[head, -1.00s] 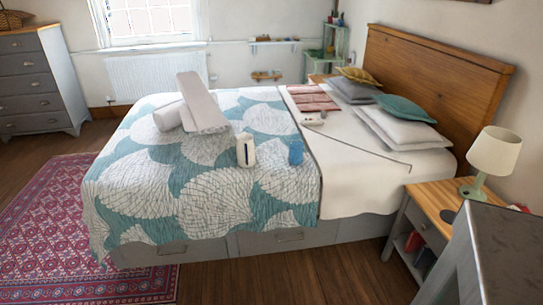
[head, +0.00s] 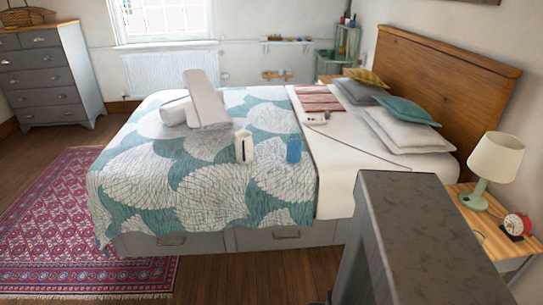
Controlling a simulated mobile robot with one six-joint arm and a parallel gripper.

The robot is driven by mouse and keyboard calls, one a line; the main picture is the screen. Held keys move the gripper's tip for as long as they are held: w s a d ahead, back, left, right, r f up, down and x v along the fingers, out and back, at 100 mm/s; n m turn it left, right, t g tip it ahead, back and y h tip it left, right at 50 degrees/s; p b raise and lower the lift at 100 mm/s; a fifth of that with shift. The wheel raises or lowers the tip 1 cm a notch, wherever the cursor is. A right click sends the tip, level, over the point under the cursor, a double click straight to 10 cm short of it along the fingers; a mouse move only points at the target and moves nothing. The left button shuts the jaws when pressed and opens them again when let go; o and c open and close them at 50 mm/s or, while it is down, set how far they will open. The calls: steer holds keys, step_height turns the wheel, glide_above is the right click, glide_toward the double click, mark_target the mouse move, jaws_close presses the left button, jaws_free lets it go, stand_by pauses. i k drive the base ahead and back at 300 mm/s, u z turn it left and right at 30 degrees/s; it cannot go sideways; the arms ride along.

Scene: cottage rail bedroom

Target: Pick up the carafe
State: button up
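Two small upright items stand apart on the patterned teal-and-white quilt, near its right edge. One is a blue, vessel-like item (head: 293,148). The other, just left of it, is a white item with a dark vertical stripe (head: 244,148). Both are small in the head view, and I cannot tell for sure which, if either, is the carafe. My gripper is not in view, and nothing is seen touching either item.
The bed (head: 205,190) fills the middle, with a rolled white bundle (head: 205,100) and pillows (head: 405,130). A large grey block (head: 420,235) stands close at lower right, partly hiding the nightstand (head: 492,238) with lamp (head: 496,160) and red clock (head: 517,224). Floor shows front left.

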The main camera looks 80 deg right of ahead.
mark_target(294, 143)
steer(key=u, duration=0.45)
steer(key=k, duration=2.2)
steer(key=z, duration=0.8)
